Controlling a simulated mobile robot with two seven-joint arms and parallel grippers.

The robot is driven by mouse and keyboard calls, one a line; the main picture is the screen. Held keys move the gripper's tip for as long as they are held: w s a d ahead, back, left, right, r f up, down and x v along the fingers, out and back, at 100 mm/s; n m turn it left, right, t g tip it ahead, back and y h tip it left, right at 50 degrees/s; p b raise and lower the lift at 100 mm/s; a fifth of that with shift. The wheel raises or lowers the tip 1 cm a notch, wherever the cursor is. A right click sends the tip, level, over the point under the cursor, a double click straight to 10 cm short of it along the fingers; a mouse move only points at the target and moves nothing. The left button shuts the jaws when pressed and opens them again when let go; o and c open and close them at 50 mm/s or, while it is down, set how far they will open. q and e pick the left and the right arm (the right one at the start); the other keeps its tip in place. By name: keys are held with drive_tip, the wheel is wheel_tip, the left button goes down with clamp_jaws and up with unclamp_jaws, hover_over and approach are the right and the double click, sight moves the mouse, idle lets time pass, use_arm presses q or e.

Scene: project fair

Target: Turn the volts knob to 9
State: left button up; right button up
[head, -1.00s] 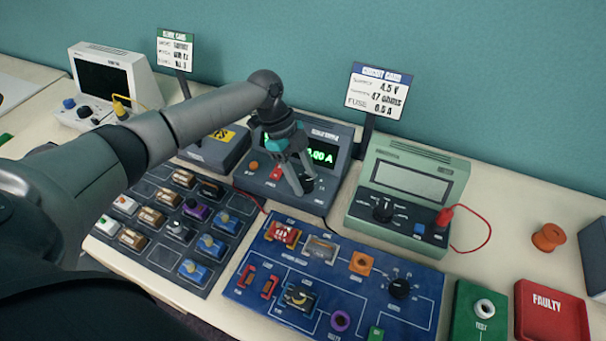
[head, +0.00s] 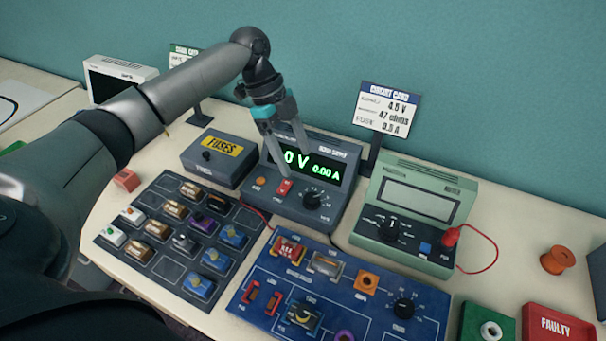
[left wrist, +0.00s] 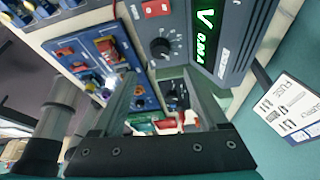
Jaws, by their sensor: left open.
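The volts knob (head: 313,200) is a black round dial on the front of the dark grey power supply (head: 345,207). The supply's green display (head: 311,165) reads 0 V and 0.00 A in the head view, with its left part partly covered by my gripper. My left gripper (head: 297,163) is open and empty, with its fingers in front of the display, above and left of the knob and apart from it. In the left wrist view the knob (left wrist: 160,47) shows beyond the open fingers of my left gripper (left wrist: 165,90). My right gripper is not in view.
A red switch (head: 284,187) and an orange button sit left of the knob. A fuses box (head: 205,172) stands left, a green meter (head: 385,244) right. A blue circuit board (head: 262,313) lies in front.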

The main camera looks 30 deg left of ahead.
use_arm(q)
drive_tip(key=shift+v, duration=2.2)
drive_tip(key=shift+r, duration=0.1)
